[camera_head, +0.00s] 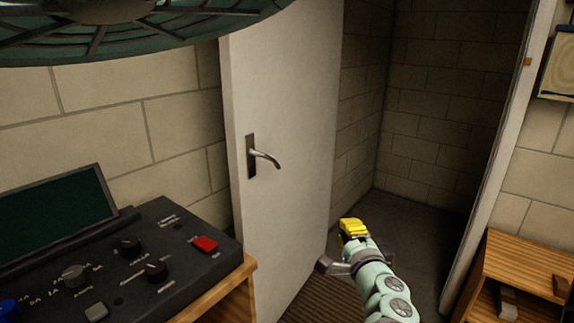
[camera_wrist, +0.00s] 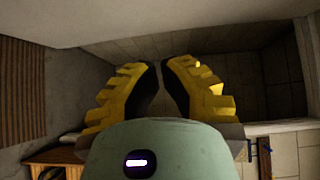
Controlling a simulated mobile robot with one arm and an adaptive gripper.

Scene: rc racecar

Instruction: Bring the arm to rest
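My gripper (camera_head: 353,228) has yellow fingers and shows at the lower middle right in the head view, in front of the doorway and right of the white door (camera_head: 285,130). In the wrist view the two yellow fingers of my gripper (camera_wrist: 160,68) lean together, with only a narrow gap at the tips. Nothing is held between them. My pale green arm reaches up from the bottom edge in the head view. The door stands open, and its metal handle (camera_head: 263,157) is left of my gripper and apart from it.
A control console (camera_head: 120,255) with knobs and a red switch (camera_head: 205,244) sits on a wooden table at lower left. A wooden shelf unit (camera_head: 530,265) stands at right beside the door frame (camera_head: 500,160). The dark floor (camera_head: 415,225) beyond the doorway is clear.

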